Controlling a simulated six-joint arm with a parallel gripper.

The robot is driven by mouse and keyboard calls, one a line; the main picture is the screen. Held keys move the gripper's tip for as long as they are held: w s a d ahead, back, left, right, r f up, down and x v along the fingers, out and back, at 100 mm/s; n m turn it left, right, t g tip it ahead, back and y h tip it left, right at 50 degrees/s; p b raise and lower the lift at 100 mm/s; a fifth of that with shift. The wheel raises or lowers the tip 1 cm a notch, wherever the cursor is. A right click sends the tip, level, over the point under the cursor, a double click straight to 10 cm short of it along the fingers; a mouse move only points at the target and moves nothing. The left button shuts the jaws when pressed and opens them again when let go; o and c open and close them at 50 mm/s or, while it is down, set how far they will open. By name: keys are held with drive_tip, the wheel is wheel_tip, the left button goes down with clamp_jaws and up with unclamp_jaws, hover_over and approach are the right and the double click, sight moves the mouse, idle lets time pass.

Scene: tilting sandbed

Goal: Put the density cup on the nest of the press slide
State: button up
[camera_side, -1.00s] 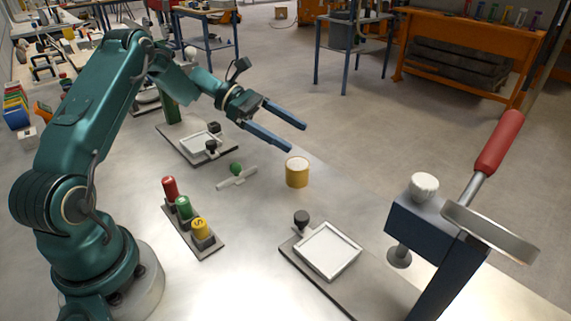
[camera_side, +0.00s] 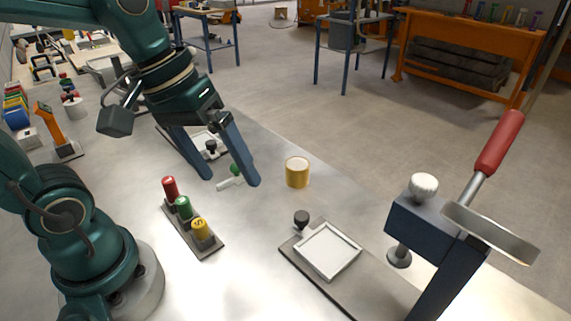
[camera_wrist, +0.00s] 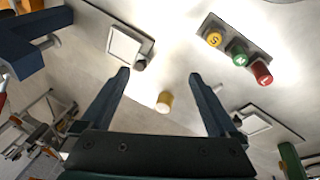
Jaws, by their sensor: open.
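The density cup (camera_side: 297,173), a short yellow cylinder with a pale top, stands upright on the metal table. It also shows in the wrist view (camera_wrist: 164,102), between the lines of my fingers. The press slide (camera_side: 300,268) is a grey plate with a black knob; its nest (camera_side: 328,251), a pale square with a raised rim, looks empty. The nest also shows in the wrist view (camera_wrist: 124,45). My gripper (camera_side: 230,179) is open and empty, fingers pointing down, left of the cup and apart from it. The blue press (camera_side: 430,222) with a red handle stands beside the slide.
A rack (camera_side: 193,231) with red, green and yellow knobs stands left of the slide. A green-knobbed white bar (camera_side: 228,184) lies behind my fingers. A second plate with a pale square (camera_side: 205,142) lies farther back. The table between cup and nest looks clear.

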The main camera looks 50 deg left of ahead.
drive_tip(key=s+m, duration=0.1)
drive_tip(key=s+a+m+t+y, duration=0.1)
drive_tip(key=shift+s+f+m+t, duration=0.1)
drive_tip(key=shift+s+m+t, duration=0.1)
drive_tip(key=shift+m+t, duration=0.15)
drive_tip(key=shift+o, duration=0.4)
drive_tip(key=shift+s+a+f+m+t+y, duration=0.1)
drive_tip(key=shift+s+a+m+t+y, duration=0.35)
drive_tip(key=shift+m, duration=0.4)
